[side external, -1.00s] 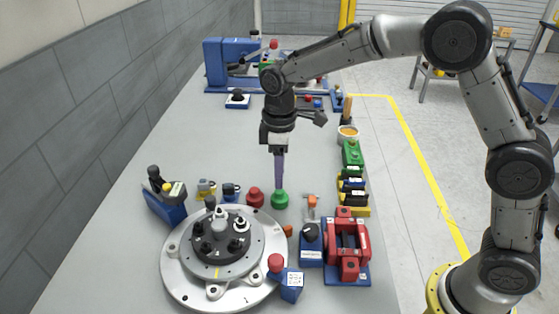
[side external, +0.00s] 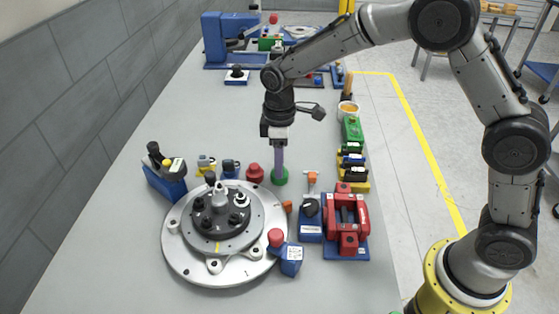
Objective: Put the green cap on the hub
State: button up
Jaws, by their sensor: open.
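The green cap (side external: 280,179) stands on the grey table, just right of a red cap (side external: 255,173). My gripper (side external: 280,175) points straight down at the green cap. Its purple fingers are open and reach down to the cap, overlapping it in the picture; I cannot tell whether they touch it. The hub (side external: 220,199) is the grey upright post at the centre of the round fixture, with several black knobs around it. It is to the left of and nearer than the green cap, and its top is bare.
The round metal plate (side external: 180,255) fills the front left. A red and blue clamp (side external: 347,225) and small blue blocks stand to its right. Several coloured blocks line the right edge, with a blue vise (side external: 213,40) at the back.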

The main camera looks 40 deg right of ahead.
grip_shut()
jog(key=shift+r, duration=0.1)
jog(key=shift+r, duration=0.9)
jog(key=shift+r, duration=1.5)
